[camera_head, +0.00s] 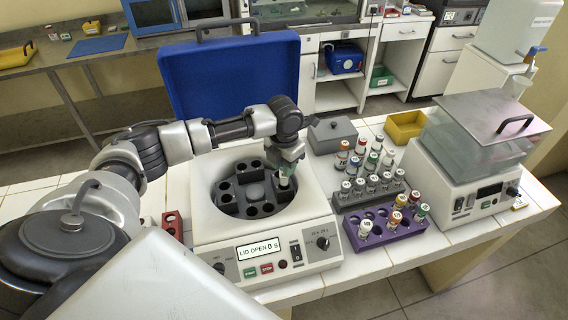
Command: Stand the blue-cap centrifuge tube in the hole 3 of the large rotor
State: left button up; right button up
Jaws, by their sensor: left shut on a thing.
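The centrifuge (212,228) stands on the white bench with its lid open; its display reads "LID OPEN". The large rotor (228,206) in its bowl is dark, with several round holes in a ring around a centre hub. My left gripper (286,168) points down over the right side of the rotor, shut on a pale centrifuge tube (284,182). The tube is roughly upright; its cap is hidden by the gripper, so its colour does not show. I cannot tell whether its lower end is inside a hole or just above it. My right gripper is not in view.
Right of the centrifuge are a grey rack (347,206) and a purple rack (378,238) with capped tubes. A grey box (332,136), yellow bin (403,127) and water bath (470,150) stand beyond. The raised blue lid (228,80) is behind my arm. A red block (172,224) sits left.

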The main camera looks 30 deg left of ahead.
aim_at(284, 179)
pick_arm(q)
jog(key=shift+f, duration=0.3)
jog(key=shift+f, duration=0.1)
dwell(0.3)
jog(key=shift+f, duration=0.8)
jog(key=shift+f+b, duration=0.4)
jog(key=shift+b, duration=0.05)
jog(key=shift+f+b, duration=0.75)
jog(key=shift+f, duration=0.8)
